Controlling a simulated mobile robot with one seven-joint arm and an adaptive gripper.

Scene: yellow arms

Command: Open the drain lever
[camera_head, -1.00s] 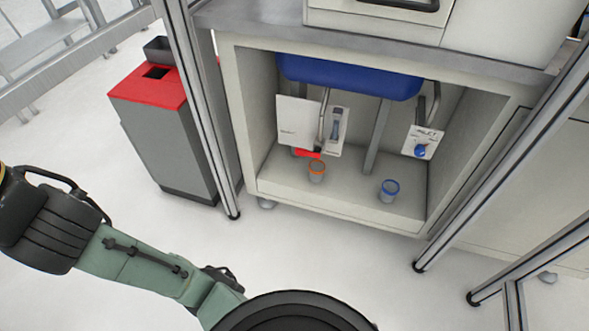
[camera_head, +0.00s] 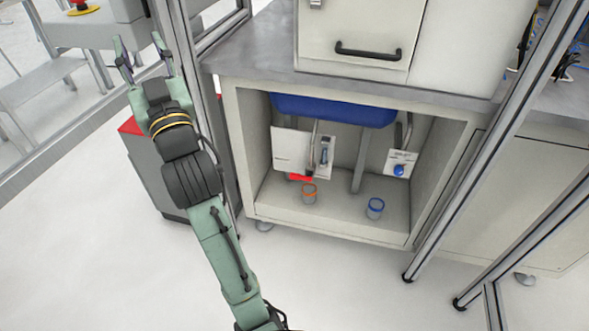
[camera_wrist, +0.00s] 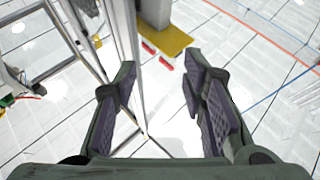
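My gripper (camera_head: 138,46) is open and empty at the upper left in the head view, left of the cabinet and in front of a metal post. The wrist view also shows my gripper (camera_wrist: 160,75) with its fingers apart. Inside the open cabinet, a white panel (camera_head: 290,149) hangs below the blue basin. A narrow plate with a grey-blue handle (camera_head: 323,156) is beside it, and a red part (camera_head: 299,177) shows below. I cannot tell for sure which is the drain lever. A panel with a blue knob (camera_head: 399,170) is at the right. My gripper is well apart from these.
An orange-rimmed cup (camera_head: 309,195) and a blue-rimmed cup (camera_head: 375,208) stand on the cabinet floor (camera_head: 340,222). Metal posts flank the cabinet (camera_head: 245,145) on both sides. A grey bin with a red top (camera_head: 130,126) is at the left. The floor in front is clear.

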